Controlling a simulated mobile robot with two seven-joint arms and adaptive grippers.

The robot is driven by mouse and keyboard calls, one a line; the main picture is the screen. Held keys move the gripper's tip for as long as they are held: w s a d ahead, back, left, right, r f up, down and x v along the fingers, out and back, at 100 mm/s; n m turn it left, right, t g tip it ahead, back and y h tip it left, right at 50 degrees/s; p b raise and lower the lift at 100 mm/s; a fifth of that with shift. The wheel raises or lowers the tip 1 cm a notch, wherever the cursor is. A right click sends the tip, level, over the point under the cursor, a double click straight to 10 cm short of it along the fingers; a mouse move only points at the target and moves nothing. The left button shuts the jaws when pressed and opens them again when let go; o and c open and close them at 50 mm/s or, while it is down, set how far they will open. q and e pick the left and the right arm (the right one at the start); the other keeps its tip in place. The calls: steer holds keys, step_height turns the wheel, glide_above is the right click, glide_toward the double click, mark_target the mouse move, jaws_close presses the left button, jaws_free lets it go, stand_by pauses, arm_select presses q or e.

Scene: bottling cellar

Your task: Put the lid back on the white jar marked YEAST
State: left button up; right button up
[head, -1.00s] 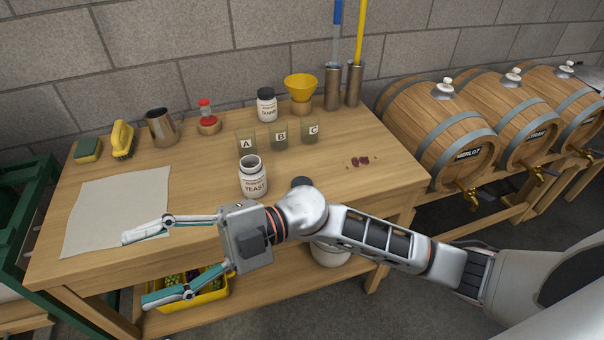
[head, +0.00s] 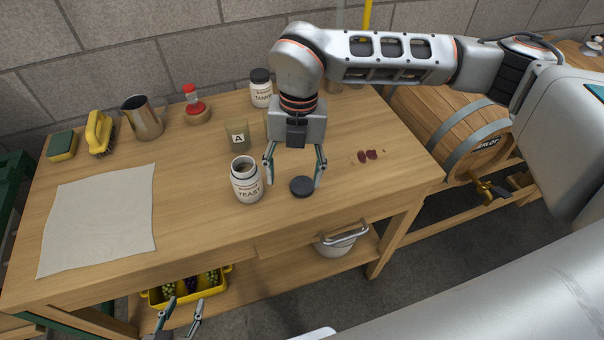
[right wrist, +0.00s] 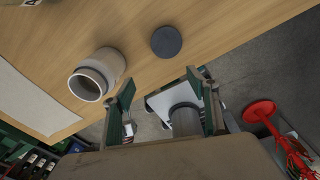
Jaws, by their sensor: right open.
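The white jar marked YEAST (head: 247,184) stands upright and uncovered on the bench; its open mouth also shows in the right wrist view (right wrist: 90,82). A dark round lid (head: 301,187) lies flat on the bench just right of the jar. It also shows in the right wrist view (right wrist: 166,41), beyond the fingertips. My right gripper (head: 294,184) is open and empty, pointing down, its fingers appearing either side of the lid in the head view. My left gripper (head: 182,312) is low at the bottom edge, partly cut off, its fingers apart and empty.
A container marked A (head: 237,135) stands behind the jar, with the TANNIN jar (head: 261,92) farther back. A pale cloth (head: 100,215) lies at left. Dark red spots (head: 367,156) mark the bench right of the lid. The bench between cloth and jar is clear.

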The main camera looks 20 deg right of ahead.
mark_target(302, 185)
steer(key=w+d, duration=0.1)
steer(key=w+d+r+h, duration=0.1)
steer(key=d, duration=0.1)
steer(key=shift+w+m+t, duration=0.25)
steer(key=shift+m+t, duration=0.05)
steer(key=shift+m, duration=0.1)
steer(key=shift+a, duration=0.1)
steer(key=shift+s, duration=0.1)
steer(key=shift+f, duration=1.25)
steer(key=shift+a+f+p, duration=0.1)
steer(key=shift+f+p, duration=0.25)
steer(key=shift+f, duration=2.3)
steer(key=c, duration=0.8)
